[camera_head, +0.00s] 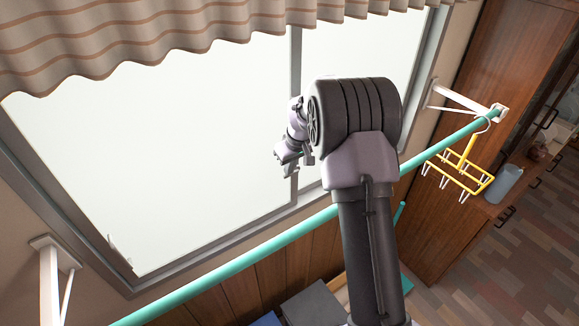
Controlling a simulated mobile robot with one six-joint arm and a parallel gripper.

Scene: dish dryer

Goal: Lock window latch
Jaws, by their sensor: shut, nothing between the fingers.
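The window (180,150) fills the middle and left of the view, with a grey frame and a vertical middle bar (296,60). I cannot make out the latch; my arm covers part of the middle bar. My gripper (282,164) is small in the view, just left of the big dark arm joint, in front of the glass near the middle bar. It is shut with nothing seen in it. Whether it touches the window, I cannot tell.
A teal pole (270,257) on white brackets (52,262) crosses in front of the window, passing behind my arm. A yellow hanger with clips (462,172) hangs from its right end. A striped curtain (130,40) covers the window's top. A wooden cabinet (500,80) stands right.

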